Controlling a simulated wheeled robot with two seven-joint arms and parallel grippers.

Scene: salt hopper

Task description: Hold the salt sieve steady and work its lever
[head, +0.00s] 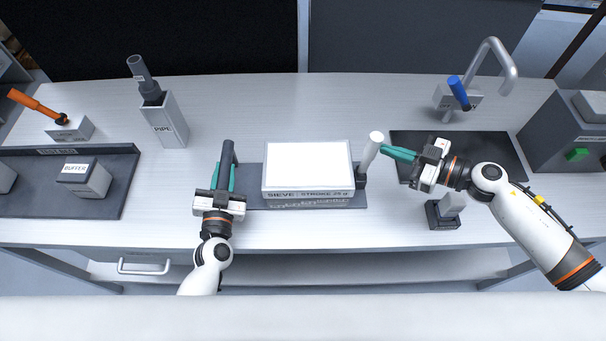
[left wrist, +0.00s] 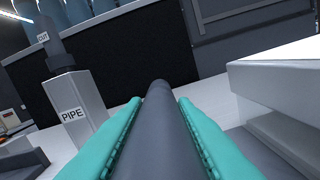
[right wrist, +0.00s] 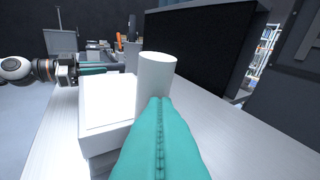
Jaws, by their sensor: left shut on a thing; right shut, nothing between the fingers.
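The salt sieve (head: 308,199) is a white-topped box with "SIEVE" and "STROKE" lettering on its front, on a dark base in the middle of the bench. A dark upright handle (head: 227,157) stands at its left; it also shows in the left wrist view (left wrist: 160,130). My left gripper (head: 223,178) is shut on this handle. The white lever (head: 370,152) stands at the sieve's right side, leaning slightly right; it also shows in the right wrist view (right wrist: 156,82). My right gripper (head: 384,149) is shut and empty, its fingertips beside the lever's right side. I cannot tell whether they touch.
A grey "PIPE" block (head: 165,122) stands at the back left. A "BUFFER" block (head: 84,178) sits on a dark tray at the left. A tap (head: 497,62) and a blue-handled lever (head: 458,92) are at the back right. A small dark holder (head: 441,217) stands below my right gripper.

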